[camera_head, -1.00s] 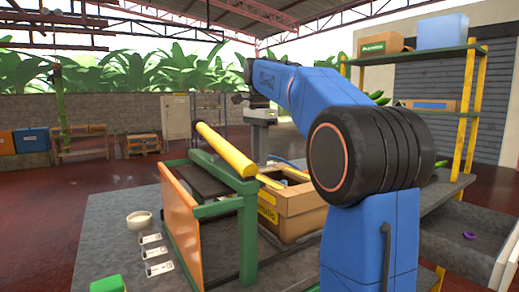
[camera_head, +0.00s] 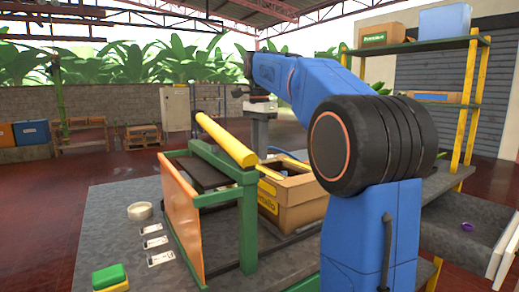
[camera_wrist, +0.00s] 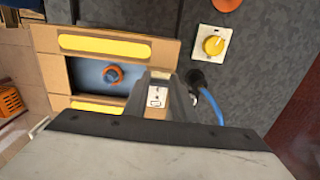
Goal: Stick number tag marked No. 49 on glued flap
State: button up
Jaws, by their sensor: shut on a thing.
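My gripper (camera_wrist: 165,86) is shut on a small white tag (camera_wrist: 155,98) with dark marks, too small to read as a number. It is above the near edge of an open cardboard box (camera_wrist: 56,75) in the wrist view. The box's flaps carry yellow strips, one on the upper flap (camera_wrist: 105,46) and one on the lower flap (camera_wrist: 97,105), partly hidden by the gripper. Inside the box is a blue lining with an orange ring. In the head view the box (camera_head: 297,208) stands on the table, and my gripper (camera_head: 260,150) is just behind it; its tips and the tag are hidden.
A green frame (camera_head: 247,225) with a yellow roller (camera_head: 225,139) and an orange panel (camera_head: 180,215) stands left of the box. Several white tags (camera_head: 155,242), a pale bowl (camera_head: 140,210) and a green-yellow block (camera_head: 110,277) lie further left. A yellow knob (camera_wrist: 213,44) and blue cable are beside the box.

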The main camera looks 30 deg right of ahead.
jog(key=shift+f, duration=0.4)
dwell(1.2)
jog(key=o, duration=1.5)
jog(key=shift+c, duration=0.2)
jog(key=shift+r, duration=3.55)
